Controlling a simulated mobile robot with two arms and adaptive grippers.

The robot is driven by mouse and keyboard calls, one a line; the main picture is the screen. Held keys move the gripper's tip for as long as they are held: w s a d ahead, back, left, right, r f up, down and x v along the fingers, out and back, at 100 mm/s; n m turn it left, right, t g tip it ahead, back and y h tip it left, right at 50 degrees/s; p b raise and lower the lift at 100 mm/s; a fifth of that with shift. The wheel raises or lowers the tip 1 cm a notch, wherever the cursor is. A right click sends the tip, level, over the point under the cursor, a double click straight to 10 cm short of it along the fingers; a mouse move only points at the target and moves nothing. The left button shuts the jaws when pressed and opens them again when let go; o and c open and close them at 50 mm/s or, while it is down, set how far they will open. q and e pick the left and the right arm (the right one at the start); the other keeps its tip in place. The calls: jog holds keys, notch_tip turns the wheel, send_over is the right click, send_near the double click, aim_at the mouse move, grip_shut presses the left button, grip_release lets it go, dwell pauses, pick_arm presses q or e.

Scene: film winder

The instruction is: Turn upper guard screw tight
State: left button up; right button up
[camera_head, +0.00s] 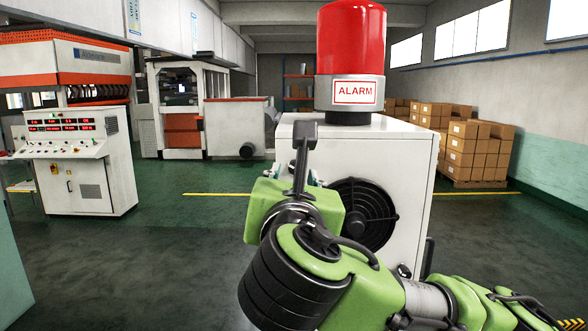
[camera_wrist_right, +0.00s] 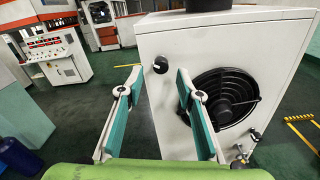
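A small dark round knob (camera_wrist_right: 161,67) sits on the upper left of the white cabinet's face in the right wrist view. It looks like the upper guard screw, but I cannot read its shape well. My right gripper (camera_wrist_right: 159,76) is open, with its two teal-padded fingers apart and nothing between them. The knob shows between the fingertips, and the gap in depth is hard to judge. In the head view my green right arm hides most of that gripper and the knob. My left gripper is in neither view.
The white cabinet (camera_head: 410,170) carries a black fan (camera_wrist_right: 224,97) and a red alarm lamp (camera_head: 351,45). A fitting (camera_wrist_right: 243,158) sits low on it. A control console (camera_head: 78,160) stands left, stacked boxes (camera_head: 475,150) at back right.

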aim_at(295, 166)
pick_arm(q)
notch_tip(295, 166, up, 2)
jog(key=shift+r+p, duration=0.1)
jog(key=shift+p, duration=0.5)
pick_arm(e)
jog(key=w, duration=0.3)
jog(key=shift+w+d+r, duration=0.15)
jog(key=shift+w, duration=0.2)
grip_shut()
